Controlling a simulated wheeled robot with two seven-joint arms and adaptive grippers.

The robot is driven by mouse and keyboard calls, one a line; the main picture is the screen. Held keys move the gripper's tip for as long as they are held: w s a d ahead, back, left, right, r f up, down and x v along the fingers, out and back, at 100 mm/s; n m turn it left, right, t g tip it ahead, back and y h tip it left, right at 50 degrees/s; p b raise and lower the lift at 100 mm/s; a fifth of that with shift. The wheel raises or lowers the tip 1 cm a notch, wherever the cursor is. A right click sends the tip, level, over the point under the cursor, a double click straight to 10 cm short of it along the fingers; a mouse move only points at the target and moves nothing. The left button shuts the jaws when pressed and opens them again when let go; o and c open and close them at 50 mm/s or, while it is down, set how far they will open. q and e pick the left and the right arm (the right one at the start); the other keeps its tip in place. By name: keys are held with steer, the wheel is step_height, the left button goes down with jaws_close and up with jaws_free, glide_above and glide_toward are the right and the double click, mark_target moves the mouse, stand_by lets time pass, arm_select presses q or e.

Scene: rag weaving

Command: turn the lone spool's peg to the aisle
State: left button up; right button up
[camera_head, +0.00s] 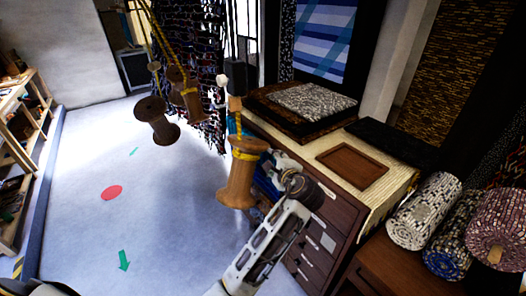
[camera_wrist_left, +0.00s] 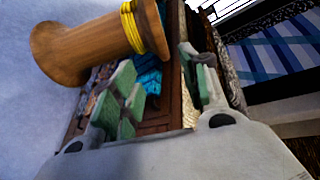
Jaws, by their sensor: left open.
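A wooden spool (camera_head: 238,185) with yellow thread round its upper part hangs apart from the other spools, near the drawer cabinet. My left gripper (camera_head: 270,172) is just right of the spool. In the left wrist view the gripper (camera_wrist_left: 158,68) is open with nothing between its fingers. The spool (camera_wrist_left: 85,48) lies tilted across the upper left there, beyond the left finger. My right gripper is not in view.
The cabinet (camera_head: 318,232) stands right of my arm, with rolled rugs (camera_head: 424,208) at far right.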

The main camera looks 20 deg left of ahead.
mark_target(262, 150)
arm_select(q)
steer(key=shift+p+x, duration=0.9)
steer(key=shift+x, duration=5.7)
jaws_close()
